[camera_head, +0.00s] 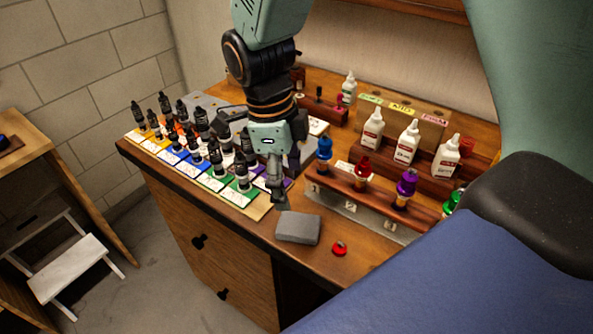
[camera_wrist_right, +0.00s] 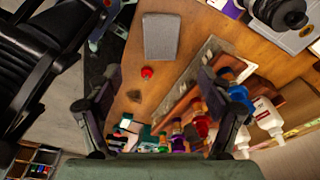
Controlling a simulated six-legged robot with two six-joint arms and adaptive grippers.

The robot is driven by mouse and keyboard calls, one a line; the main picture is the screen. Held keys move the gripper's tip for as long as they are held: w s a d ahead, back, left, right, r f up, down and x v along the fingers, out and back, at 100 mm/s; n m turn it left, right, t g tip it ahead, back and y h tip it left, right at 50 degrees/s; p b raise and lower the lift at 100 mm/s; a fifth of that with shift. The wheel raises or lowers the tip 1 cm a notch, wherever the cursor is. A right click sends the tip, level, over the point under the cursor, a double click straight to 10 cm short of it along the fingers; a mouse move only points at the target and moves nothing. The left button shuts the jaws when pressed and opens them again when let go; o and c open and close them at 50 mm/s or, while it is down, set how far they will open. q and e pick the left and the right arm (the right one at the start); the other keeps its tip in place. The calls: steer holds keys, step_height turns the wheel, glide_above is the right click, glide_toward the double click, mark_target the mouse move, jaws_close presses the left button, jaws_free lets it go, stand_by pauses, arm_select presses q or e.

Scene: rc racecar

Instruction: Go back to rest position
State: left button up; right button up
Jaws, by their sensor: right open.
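My right gripper (camera_head: 285,178) hangs from the arm that comes in from the top of the head view. It is over the workbench (camera_head: 360,270), between the dropper bottles on the left and the bottle rack on the right, above and behind a grey block (camera_head: 298,228). In the right wrist view its two fingers stand wide apart (camera_wrist_right: 160,85), with nothing between them. The grey block (camera_wrist_right: 161,37) and a red cap (camera_wrist_right: 147,72) lie beyond the fingers on the bench. My left gripper is in neither view.
Black dropper bottles (camera_head: 215,155) on coloured cards crowd the bench's left. A rack (camera_head: 350,212) holds blue, red (camera_head: 362,172) and purple-topped bottles. White bottles (camera_head: 407,147) stand behind it. The blue-topped bottle (camera_head: 324,150) is close to my right gripper. A white step stool (camera_head: 68,270) stands on the floor.

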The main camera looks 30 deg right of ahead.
mark_target(299, 224)
steer(key=shift+w+r, duration=0.2)
steer(key=shift+s+f, duration=0.1)
steer(key=shift+s, duration=0.05)
steer(key=f, duration=0.4)
steer(key=s+f+b, duration=0.1)
steer(key=f, duration=0.2)
steer(key=d+f, duration=0.1)
steer(key=f, duration=0.3)
steer(key=shift+s+d+f+b, duration=0.1)
steer(key=shift+s+f+b, duration=0.05)
steer(key=shift+f+b, duration=0.15)
steer(key=shift+f, duration=0.4)
steer(key=shift+r, duration=1.4)
steer(key=shift+f, duration=0.1)
